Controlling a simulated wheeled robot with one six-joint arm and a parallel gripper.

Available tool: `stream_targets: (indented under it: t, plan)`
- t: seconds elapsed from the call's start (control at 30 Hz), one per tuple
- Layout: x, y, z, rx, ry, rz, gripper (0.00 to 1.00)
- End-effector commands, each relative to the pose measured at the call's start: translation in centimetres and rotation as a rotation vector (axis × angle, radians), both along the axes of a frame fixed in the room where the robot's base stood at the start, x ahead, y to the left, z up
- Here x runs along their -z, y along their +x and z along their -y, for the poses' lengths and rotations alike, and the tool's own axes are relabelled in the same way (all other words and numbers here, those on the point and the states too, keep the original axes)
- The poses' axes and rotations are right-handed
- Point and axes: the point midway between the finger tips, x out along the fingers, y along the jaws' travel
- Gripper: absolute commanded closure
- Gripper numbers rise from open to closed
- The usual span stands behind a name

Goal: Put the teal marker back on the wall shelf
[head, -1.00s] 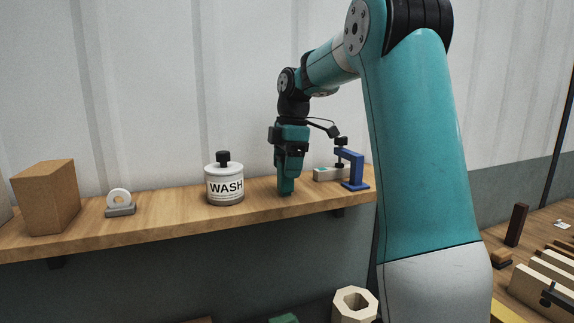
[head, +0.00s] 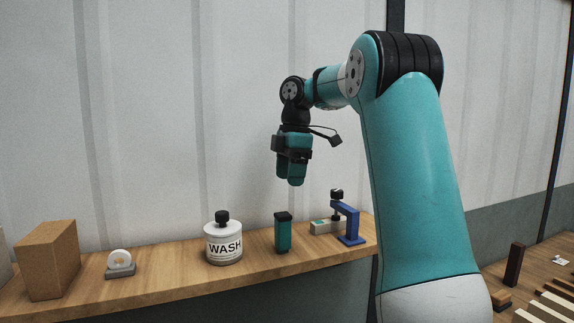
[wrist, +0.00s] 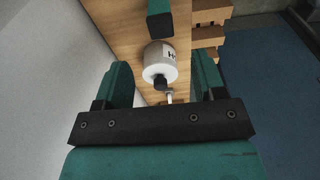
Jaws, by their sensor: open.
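The teal marker (head: 284,236), a teal block with a black top, stands upright on the wooden wall shelf (head: 170,270).
A blue stand (head: 347,222) with a grey block is to the marker's right. A white ring on a grey base (head: 120,264) and a brown box (head: 48,260) stand at the left. The corrugated wall (head: 150,110) rises behind the shelf. A bench with wooden pieces is at the lower right.

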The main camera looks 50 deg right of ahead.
Motion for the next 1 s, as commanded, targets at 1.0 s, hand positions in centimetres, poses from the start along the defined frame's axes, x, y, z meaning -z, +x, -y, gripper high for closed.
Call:
stream_targets:
  t: [1.0]
  plan:
    - [11.8, -19.8, -35.3, 0.463, 0.262, -0.157, 0.36]
